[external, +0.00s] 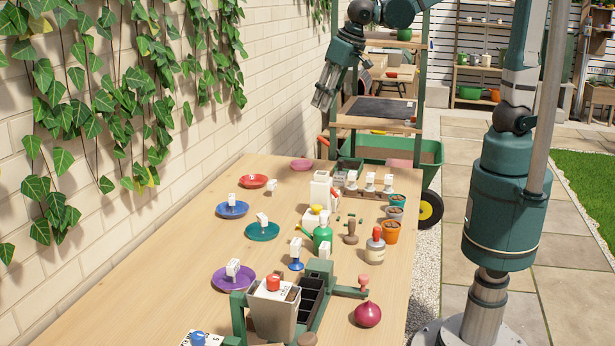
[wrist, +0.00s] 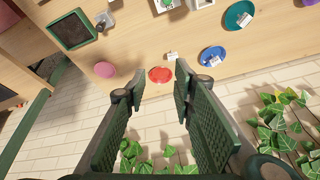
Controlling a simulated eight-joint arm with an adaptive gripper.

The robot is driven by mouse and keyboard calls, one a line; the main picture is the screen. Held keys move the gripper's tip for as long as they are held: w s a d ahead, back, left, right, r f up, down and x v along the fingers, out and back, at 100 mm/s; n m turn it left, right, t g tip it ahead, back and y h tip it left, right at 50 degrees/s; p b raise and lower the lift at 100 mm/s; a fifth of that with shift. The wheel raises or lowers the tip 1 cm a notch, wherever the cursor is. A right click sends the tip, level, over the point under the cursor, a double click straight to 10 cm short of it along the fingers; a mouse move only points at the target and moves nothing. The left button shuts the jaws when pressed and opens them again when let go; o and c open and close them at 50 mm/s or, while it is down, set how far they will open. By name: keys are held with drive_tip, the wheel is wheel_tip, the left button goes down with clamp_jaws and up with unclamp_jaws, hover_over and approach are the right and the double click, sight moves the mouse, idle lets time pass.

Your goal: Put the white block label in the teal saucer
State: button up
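The teal saucer (external: 251,235) is on the left side of the table, and a white block label (external: 263,218) stands in it. It also shows in the wrist view (wrist: 232,23) at the top right. Another white block label (external: 272,188) is on the bare table beside the red saucer (external: 250,183); it shows in the wrist view (wrist: 172,56) too. The blue saucer (external: 232,213) and purple saucer (external: 225,283) each hold a white label. My gripper (external: 321,102) is open and empty, raised above the table's far end; its fingers (wrist: 158,88) show in the wrist view.
A pink saucer (external: 302,165) at the far end is empty. Label stamps, a green bottle (external: 322,235), small pots (external: 391,231) and a grey planter (external: 273,312) crowd the right and front. An ivy-covered wall borders the left. Bare wood lies around the saucers.

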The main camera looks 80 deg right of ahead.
drive_tip(key=s+d+n+t, duration=0.3)
drive_tip(key=s+d+n, duration=0.1)
drive_tip(key=s+d, duration=1.4)
drive_tip(key=shift+s+y, duration=0.3)
drive_tip(key=shift+s, duration=0.8)
